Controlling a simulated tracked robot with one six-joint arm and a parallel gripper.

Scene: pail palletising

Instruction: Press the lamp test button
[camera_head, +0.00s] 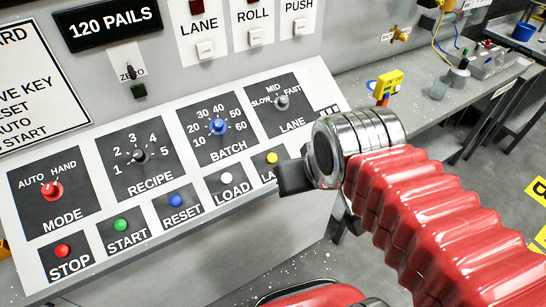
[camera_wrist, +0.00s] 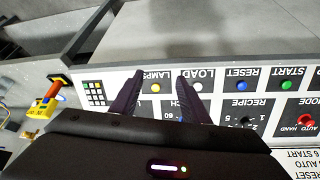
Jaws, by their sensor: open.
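The lamp button (camera_head: 272,157) is a small yellow round button at the right end of the lower row on the sloped console. Its label is partly hidden behind my gripper (camera_head: 292,178) in the head view. In the wrist view the yellow button (camera_wrist: 156,87) shows next to the label LAMPS, between the two dark fingers of my gripper (camera_wrist: 162,82). The fingers are apart, with nothing held. I cannot tell how far the fingertips are from the panel.
The white LOAD button (camera_head: 227,179) is close on the left, then blue RESET (camera_head: 175,200), green START (camera_head: 121,225) and red STOP (camera_head: 62,250). The LANE knob (camera_head: 282,102) and BATCH knob (camera_head: 217,126) stand out above.

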